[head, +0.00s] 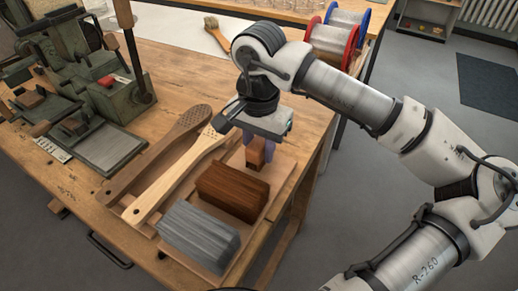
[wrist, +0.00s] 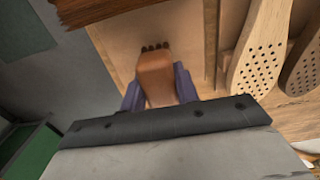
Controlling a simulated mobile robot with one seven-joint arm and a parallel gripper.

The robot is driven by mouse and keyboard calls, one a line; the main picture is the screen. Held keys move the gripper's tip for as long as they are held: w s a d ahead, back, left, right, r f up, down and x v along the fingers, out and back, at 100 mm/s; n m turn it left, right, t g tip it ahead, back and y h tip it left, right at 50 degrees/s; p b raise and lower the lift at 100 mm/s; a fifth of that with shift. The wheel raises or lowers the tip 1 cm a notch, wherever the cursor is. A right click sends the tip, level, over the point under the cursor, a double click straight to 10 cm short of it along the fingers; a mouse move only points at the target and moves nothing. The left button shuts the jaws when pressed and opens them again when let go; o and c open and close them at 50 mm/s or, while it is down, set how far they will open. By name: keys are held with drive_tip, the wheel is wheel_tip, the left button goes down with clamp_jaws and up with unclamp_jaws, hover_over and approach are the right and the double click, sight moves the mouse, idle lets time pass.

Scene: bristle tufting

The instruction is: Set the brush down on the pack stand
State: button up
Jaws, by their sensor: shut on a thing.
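My gripper (head: 258,150) points down over the far end of a shallow wooden tray (head: 280,185), which seems to be the pack stand. Its purple fingers are shut on a small brown wooden piece (head: 256,153), seemingly the brush. In the wrist view this brush (wrist: 156,75) sits between the fingers (wrist: 158,92), with a row of dark spots or tufts at its far end. The bare tan stand surface (wrist: 120,45) lies beneath it. I cannot tell whether the brush touches the stand. The gripper hides its upper part in the head view.
A brown block (head: 232,190) and a grey bristle-like block (head: 198,236) occupy the stand's nearer part. A pale perforated paddle (head: 165,190) and a darker one (head: 150,155) lie left. A green machine (head: 110,90) stands far left. Red and blue spools (head: 340,35) stand behind.

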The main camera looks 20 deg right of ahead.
sight(259, 141)
drive_tip(key=shift+f, duration=0.45)
drive_tip(key=shift+f, duration=0.2)
drive_tip(key=o, duration=1)
wheel_tip(259, 141, up, 12)
drive_tip(key=shift+r+p, duration=0.25)
drive_tip(key=shift+p, duration=0.1)
